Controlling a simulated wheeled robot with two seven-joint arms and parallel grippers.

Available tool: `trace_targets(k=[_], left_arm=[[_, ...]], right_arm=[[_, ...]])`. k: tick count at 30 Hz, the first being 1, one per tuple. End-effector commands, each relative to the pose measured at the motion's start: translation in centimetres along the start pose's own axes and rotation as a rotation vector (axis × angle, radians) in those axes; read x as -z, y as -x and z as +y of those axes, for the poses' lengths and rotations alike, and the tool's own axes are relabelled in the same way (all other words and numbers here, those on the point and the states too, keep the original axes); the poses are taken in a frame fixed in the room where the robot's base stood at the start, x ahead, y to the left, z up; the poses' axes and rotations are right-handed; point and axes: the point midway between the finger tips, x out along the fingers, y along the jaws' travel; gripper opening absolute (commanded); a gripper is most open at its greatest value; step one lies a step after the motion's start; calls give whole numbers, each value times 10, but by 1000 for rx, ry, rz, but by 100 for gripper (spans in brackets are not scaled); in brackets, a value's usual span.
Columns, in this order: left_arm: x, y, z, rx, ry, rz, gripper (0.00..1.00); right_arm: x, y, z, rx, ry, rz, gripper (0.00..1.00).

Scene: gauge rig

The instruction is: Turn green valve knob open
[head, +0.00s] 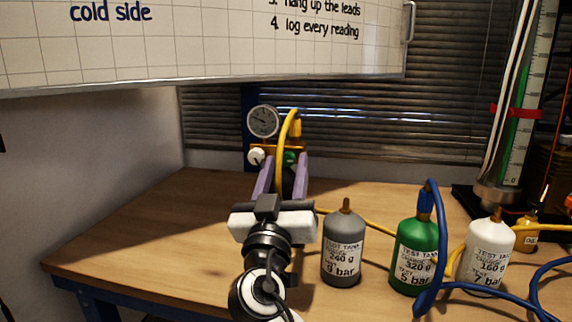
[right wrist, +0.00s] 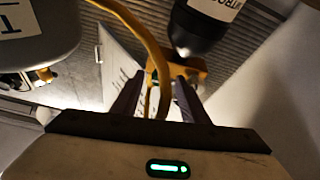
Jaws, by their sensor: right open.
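The green valve knob (head: 290,158) shows in the head view on the orange-yellow block below the round gauge (head: 263,121), right of a white knob (head: 256,157). My right gripper (head: 286,163) is open and points at the rig, with its two purple fingers either side of the green knob in the picture. I cannot tell whether they touch it. In the right wrist view, the open fingers (right wrist: 158,85) frame the yellow hose (right wrist: 150,45) and part of the orange-yellow block (right wrist: 188,67); the green knob is not clear there. My left gripper is not in view.
A grey tank (head: 342,255), a green tank (head: 412,265) and a white tank (head: 488,255) stand right of my right arm. Blue and yellow hoses run among them. A dark cylinder (right wrist: 205,25) shows close to the fingers in the wrist view. The table's left part (head: 150,240) is clear.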

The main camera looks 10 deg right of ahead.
Motion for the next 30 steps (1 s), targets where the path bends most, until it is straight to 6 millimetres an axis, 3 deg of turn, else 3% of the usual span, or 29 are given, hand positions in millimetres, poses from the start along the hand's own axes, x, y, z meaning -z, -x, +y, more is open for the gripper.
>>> trace_targets(k=[11,19,30], left_arm=[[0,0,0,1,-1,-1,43],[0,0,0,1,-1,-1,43],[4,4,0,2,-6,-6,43]], right_arm=[[0,-9,0,0,0,-1,40],[0,-8,0,0,0,-1,0],[0,-9,1,24,58,-2,0]])
